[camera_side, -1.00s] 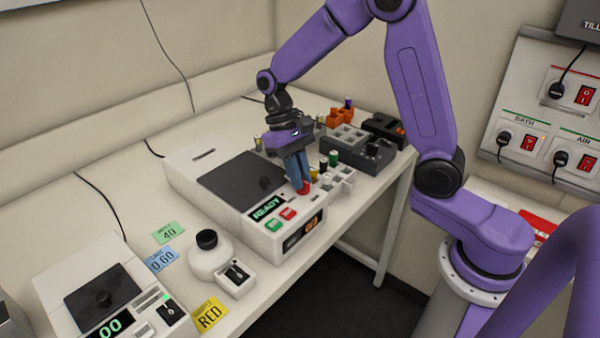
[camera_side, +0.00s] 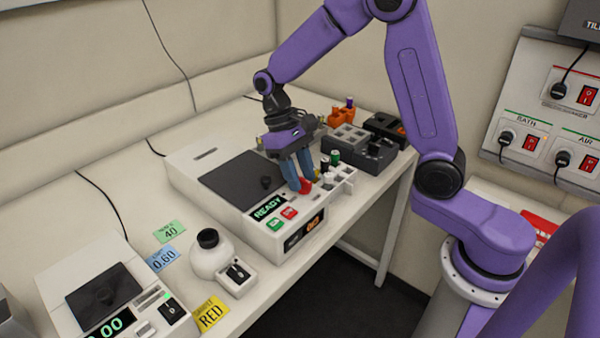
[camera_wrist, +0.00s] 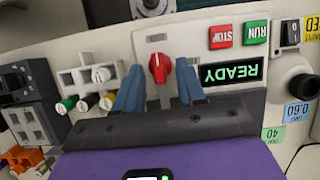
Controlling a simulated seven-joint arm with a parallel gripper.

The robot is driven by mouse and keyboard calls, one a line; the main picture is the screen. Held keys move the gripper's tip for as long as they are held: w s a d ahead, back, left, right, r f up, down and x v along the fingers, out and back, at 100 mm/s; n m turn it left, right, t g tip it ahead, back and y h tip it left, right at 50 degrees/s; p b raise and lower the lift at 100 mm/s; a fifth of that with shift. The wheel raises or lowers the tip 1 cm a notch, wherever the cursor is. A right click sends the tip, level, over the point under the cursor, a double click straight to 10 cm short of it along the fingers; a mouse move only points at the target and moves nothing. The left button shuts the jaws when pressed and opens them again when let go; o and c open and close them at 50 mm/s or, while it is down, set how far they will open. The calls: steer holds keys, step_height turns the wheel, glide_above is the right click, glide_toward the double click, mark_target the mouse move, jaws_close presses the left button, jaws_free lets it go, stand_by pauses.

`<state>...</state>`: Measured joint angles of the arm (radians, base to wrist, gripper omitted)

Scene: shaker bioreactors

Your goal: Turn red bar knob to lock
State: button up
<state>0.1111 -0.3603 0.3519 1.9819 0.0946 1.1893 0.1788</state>
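The red bar knob (camera_wrist: 159,68) is on the front right of the white shaker's top panel (camera_side: 255,222), beside the READY display (camera_wrist: 231,73). It also shows in the side view (camera_side: 306,186), partly behind a fingertip. In the wrist view its bar with a pale pointer line stands roughly upright in the picture. My gripper (camera_wrist: 160,75) is open, with its blue fingers spread to either side of the knob and visible gaps. In the side view my gripper (camera_side: 300,187) is low over the panel at the knob. Whether a fingertip touches the panel is unclear.
Green RUN (camera_wrist: 256,33) and red STOP (camera_wrist: 221,37) buttons are close by on the panel. A white rack with capped vials (camera_wrist: 90,85) stands beside the shaker. A dark block (camera_side: 358,150) and orange holders (camera_side: 341,115) are farther back.

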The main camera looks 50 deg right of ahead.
steer(key=v, duration=1.7)
steer(key=shift+r, duration=0.15)
steer(key=shift+a, duration=0.15)
steer(key=s+f+n+t, duration=0.2)
steer(key=s+f+n, duration=0.4)
steer(key=s, duration=0.8)
steer(key=s+d+f+n+t, duration=0.1)
steer(key=s+f+n, duration=0.5)
steer(key=s, duration=0.8)
steer(key=shift+s+d+f+t, duration=0.2)
steer(key=shift+s+d+t, duration=0.15)
steer(key=shift+t, duration=0.45)
steer(key=shift+w, duration=0.1)
